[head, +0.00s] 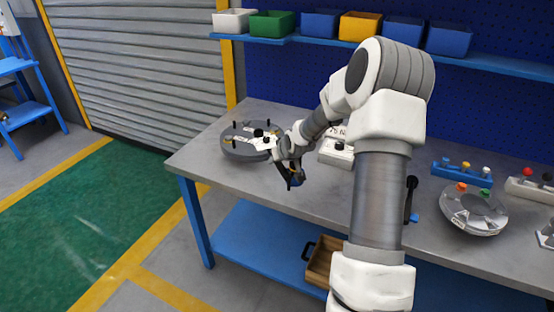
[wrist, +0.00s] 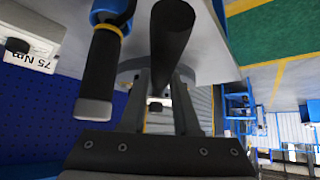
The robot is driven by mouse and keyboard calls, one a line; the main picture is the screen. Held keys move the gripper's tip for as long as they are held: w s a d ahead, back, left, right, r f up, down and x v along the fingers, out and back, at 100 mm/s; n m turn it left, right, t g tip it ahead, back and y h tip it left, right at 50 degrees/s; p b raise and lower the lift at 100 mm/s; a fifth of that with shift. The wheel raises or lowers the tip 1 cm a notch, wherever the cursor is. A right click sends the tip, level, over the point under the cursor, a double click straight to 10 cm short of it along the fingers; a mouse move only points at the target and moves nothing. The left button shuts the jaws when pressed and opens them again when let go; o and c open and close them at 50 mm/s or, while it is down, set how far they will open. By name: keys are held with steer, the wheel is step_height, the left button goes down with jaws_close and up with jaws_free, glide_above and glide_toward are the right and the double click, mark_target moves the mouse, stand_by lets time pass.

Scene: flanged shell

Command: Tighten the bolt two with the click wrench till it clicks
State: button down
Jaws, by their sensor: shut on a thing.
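The grey round flanged shell (head: 238,150) lies on the bench's left end, with several dark upright bolts and white labels too small to read. I cannot tell which bolt is bolt two. My gripper (head: 289,172) is at the shell's right side, over the bench's front part. In the wrist view my gripper (wrist: 163,100) is shut on a dark rod (wrist: 172,40), apparently part of the click wrench. Whether the wrench head touches a bolt is hidden.
A white box (head: 337,150), marked 75 Nm in the wrist view (wrist: 32,50), stands behind my arm. A black-handled tool (head: 410,195), a second round part (head: 474,213) and a blue rack (head: 460,174) are to the right. Bins line the shelf (head: 480,62).

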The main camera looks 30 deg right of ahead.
steer(key=shift+f+b, duration=0.7)
steer(key=shift+f, duration=0.1)
steer(key=shift+a+f+m+h+b, duration=0.35)
steer(key=shift+a+b, duration=0.15)
steer(key=shift+b, duration=0.95)
steer(key=shift+w+a+f+m+h+b, duration=0.15)
steer(key=shift+a+m+b, duration=0.3)
steer(key=shift+b, duration=0.9)
steer(key=shift+w+a+m+h+b, duration=0.15)
steer(key=shift+a+b, duration=0.4)
steer(key=shift+b, duration=0.8)
steer(key=shift+w+a+r+m+h+b, duration=0.1)
steer(key=shift+a+r+m+h+b, duration=0.15)
steer(key=shift+b, duration=0.45)
steer(key=shift+w+a+m+b, duration=0.1)
steer(key=shift+a+b, duration=0.2)
steer(key=shift+b, duration=0.35)
steer(key=w+a+m+g+h+b, duration=0.2)
steer(key=w+a+m+h, duration=0.1)
steer(key=a, duration=0.4)
steer(key=w+m, duration=0.1)
steer(key=m, duration=0.1)
steer(key=shift+w+a+r+m+g, duration=0.15)
steer(key=shift+w+m+g, duration=0.15)
steer(key=shift+b, duration=0.3)
